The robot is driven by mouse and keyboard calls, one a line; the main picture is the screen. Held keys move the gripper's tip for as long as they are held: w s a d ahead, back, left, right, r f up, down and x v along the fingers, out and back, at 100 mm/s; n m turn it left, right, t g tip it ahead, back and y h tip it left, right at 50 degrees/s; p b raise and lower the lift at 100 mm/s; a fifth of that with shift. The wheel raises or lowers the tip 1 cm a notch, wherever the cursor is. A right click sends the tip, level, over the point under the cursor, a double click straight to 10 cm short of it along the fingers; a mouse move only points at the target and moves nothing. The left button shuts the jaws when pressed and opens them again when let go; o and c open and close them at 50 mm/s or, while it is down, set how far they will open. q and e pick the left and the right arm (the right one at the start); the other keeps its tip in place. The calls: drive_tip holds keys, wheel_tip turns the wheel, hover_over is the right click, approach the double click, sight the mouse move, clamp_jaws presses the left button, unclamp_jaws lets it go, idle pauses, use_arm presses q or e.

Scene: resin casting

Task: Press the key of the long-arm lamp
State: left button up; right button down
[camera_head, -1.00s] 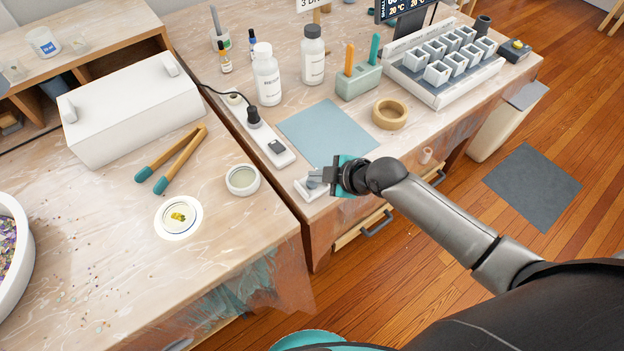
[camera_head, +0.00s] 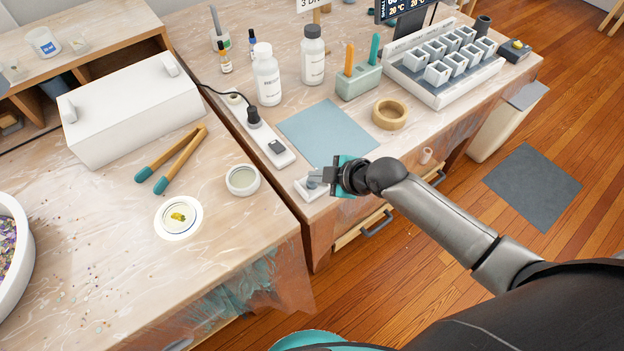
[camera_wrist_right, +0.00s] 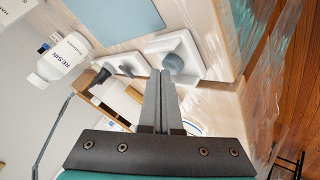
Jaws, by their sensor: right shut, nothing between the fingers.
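A small white block with a round grey key (camera_wrist_right: 173,63) shows in the right wrist view. In the head view the white block (camera_head: 308,192) sits at the front left corner of the far workbench, partly hidden by my gripper. My right gripper (camera_head: 318,178) is shut and empty, its fingertips at the block. In the right wrist view the shut fingers (camera_wrist_right: 163,78) overlap the lower edge of the key; I cannot tell whether they touch it. My left gripper is not in view.
A white power strip (camera_head: 283,158) with a black plug (camera_head: 254,117) lies left of a blue mat (camera_head: 328,133). A tape roll (camera_head: 376,113), white bottles (camera_head: 267,88) and a mould tray (camera_head: 435,98) stand farther back. A round jar (camera_head: 242,190) stands on the near bench.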

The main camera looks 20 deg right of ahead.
drive_tip(key=shift+f, duration=0.1)
idle(0.3)
drive_tip(key=shift+f, duration=0.35)
drive_tip(key=shift+r+p, duration=0.35)
drive_tip(key=shift+r, duration=0.1)
wheel_tip(320, 180, up, 6)
drive_tip(key=p, duration=0.6)
drive_tip(key=shift+r, duration=0.1)
idle(0.4)
